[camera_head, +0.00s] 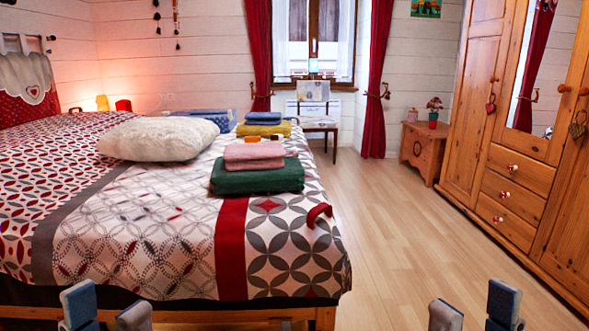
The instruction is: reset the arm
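My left gripper (107,308) shows at the bottom left, in front of the foot of the bed (185,255). Its two fingers stand apart with nothing visible between them. My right gripper (473,308) shows at the bottom right, over the wooden floor in the picture. Its two fingers are also apart, with nothing visible between them. Only the finger ends show; the rest of both arms is below the picture.
On the bed are folded pink and green towels (256,178), more towels (263,128), a white pillow (158,138) and a small red curved item (319,213). A wooden wardrobe (470,130) stands at right. The floor (400,230) between is clear.

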